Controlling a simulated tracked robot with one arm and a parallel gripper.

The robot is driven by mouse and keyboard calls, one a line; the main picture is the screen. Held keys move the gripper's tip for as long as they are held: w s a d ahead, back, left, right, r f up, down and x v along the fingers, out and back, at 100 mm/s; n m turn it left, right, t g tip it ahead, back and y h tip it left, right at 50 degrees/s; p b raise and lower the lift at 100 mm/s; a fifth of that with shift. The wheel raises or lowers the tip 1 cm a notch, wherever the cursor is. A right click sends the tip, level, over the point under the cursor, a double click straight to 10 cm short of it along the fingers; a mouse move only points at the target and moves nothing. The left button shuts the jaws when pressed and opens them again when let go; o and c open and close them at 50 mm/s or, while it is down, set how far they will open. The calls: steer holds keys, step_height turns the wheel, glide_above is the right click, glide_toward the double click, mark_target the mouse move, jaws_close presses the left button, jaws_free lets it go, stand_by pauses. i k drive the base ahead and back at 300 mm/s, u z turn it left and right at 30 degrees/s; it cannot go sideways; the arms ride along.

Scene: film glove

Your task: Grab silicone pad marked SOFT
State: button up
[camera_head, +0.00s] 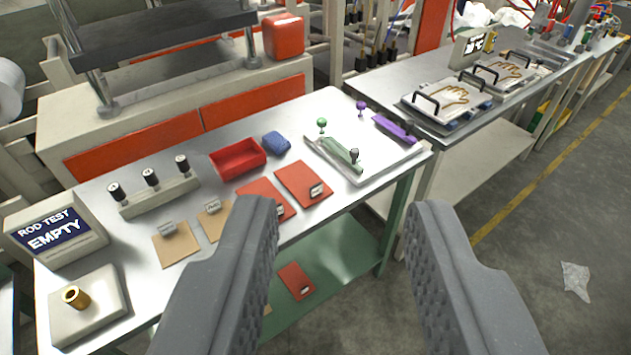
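Two flat red pads lie on the metal table: one on the right (297,178) and one on the left (257,191), partly covered by my left finger. Two tan pads (178,250) (212,228) lie to their left. Each pad carries a small tag; the lettering is too small to read, so I cannot tell which says SOFT. Another red pad (293,272) lies on the green lower shelf. My gripper (345,215) is open and empty, its grey fingers in the foreground, apart from all the pads.
A red bin (238,160) and a blue block (277,143) stand behind the pads. A "ROD TEST EMPTY" box (58,232) stands at left. A second table (420,125) carries hand-shaped moulds. Floor at right is mostly clear.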

mark_target(306, 187)
steer(key=i, duration=0.85)
steer(key=u, duration=0.05)
